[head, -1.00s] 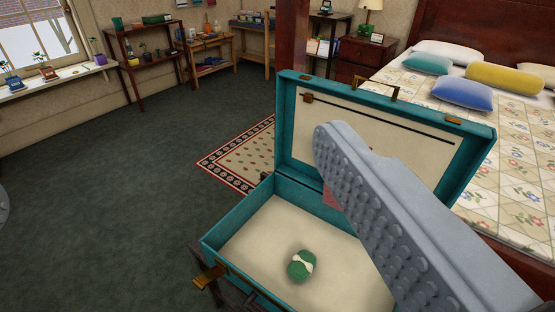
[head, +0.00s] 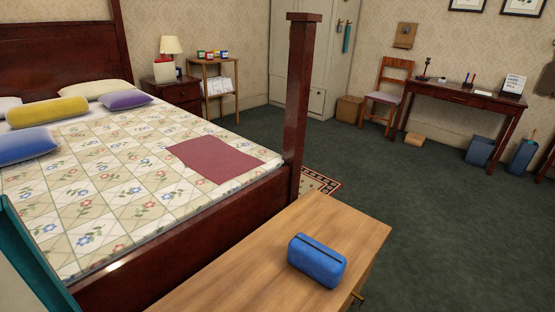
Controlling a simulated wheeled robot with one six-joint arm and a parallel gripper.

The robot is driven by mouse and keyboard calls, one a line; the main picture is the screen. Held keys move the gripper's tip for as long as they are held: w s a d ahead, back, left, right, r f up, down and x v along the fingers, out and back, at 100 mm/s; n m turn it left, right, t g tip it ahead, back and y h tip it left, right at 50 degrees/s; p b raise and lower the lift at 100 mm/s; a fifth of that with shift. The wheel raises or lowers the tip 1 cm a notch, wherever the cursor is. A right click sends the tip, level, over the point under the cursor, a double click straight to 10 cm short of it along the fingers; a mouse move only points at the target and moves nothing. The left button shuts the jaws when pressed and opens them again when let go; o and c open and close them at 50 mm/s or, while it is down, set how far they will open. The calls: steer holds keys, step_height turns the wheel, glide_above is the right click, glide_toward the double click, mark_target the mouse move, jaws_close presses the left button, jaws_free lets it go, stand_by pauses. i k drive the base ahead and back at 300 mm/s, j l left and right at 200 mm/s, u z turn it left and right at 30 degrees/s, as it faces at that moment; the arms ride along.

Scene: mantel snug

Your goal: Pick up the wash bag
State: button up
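The wash bag appears to be the blue, rounded oblong pouch (head: 317,262) with a dark seam along its top. It lies near the right end of a light wooden surface (head: 225,265) at the foot of the bed. Nothing touches it from above. My gripper is not in the current view, so its fingers and anything in them cannot be seen.
The bed (head: 110,190) with its dark post (head: 297,110) stands directly behind the wooden surface. A teal suitcase edge (head: 35,260) shows at lower left. A desk (head: 465,97) and chair (head: 388,95) stand at the far wall. Dark green floor (head: 430,220) is open on the right.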

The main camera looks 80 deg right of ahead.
mark_target(326, 266)
steer(key=z, duration=1.85)
steer(key=k+j+z, duration=0.45)
steer(key=z, duration=0.25)
steer(key=k, duration=0.05)
